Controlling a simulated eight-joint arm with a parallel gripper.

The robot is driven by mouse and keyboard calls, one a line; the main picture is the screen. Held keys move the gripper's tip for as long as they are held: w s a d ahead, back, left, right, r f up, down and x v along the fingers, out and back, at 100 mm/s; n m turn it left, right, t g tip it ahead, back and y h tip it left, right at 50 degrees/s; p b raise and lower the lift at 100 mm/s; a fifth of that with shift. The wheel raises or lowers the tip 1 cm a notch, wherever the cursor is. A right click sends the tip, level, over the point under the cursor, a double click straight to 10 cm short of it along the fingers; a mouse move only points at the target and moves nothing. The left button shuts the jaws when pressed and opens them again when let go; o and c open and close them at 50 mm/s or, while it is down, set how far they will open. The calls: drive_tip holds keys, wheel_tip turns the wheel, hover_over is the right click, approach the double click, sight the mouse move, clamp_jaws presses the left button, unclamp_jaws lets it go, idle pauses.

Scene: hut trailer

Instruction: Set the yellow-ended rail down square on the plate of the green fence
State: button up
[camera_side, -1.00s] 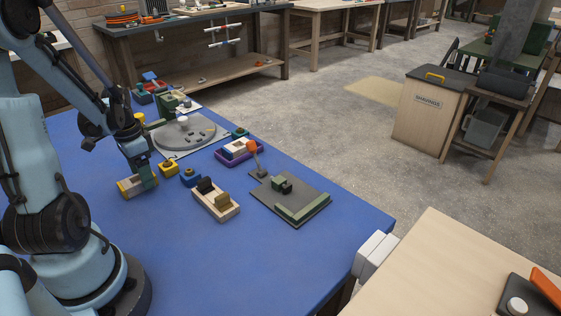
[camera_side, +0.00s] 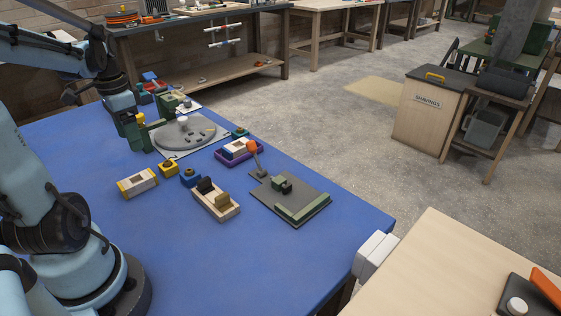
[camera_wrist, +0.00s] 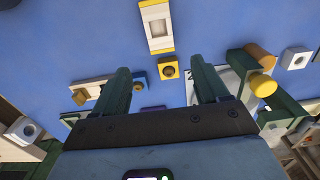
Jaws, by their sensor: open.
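The yellow-ended rail (camera_side: 137,182), a pale block with yellow ends and a recess on top, lies on the blue table. In the wrist view it shows (camera_wrist: 157,27) beyond my fingertips, apart from them. The green fence (camera_side: 303,208) runs along the near right edge of a grey plate (camera_side: 296,190) at the table's right; no rail lies on that plate. My gripper (camera_wrist: 160,80) is open and empty, raised above the table behind the rail in the side view.
A yellow block (camera_side: 168,168) and a blue block (camera_side: 190,177) stand beside the rail. A wooden holder (camera_side: 228,213) lies between them and the plate. A grey disc (camera_side: 176,141) lies behind.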

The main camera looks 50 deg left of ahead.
drive_tip(key=w+d+t, duration=0.1)
drive_tip(key=w+d, duration=0.3)
drive_tip(key=d, duration=0.2)
drive_tip(key=w+d+r+t+y, duration=0.1)
drive_tip(key=w+d+t, duration=0.1)
drive_tip(key=w+d, duration=0.2)
drive_tip(key=d, duration=0.3)
drive_tip(key=shift+y, duration=0.3)
drive_tip(key=shift+o, duration=0.4)
drive_tip(key=w+d+t+h, duration=0.1)
drive_tip(key=d+t, duration=0.3)
drive_tip(key=d, duration=0.9)
drive_tip(key=shift+w+h, duration=0.3)
drive_tip(key=shift+w, duration=0.25)
drive_tip(key=shift+a, duration=0.1)
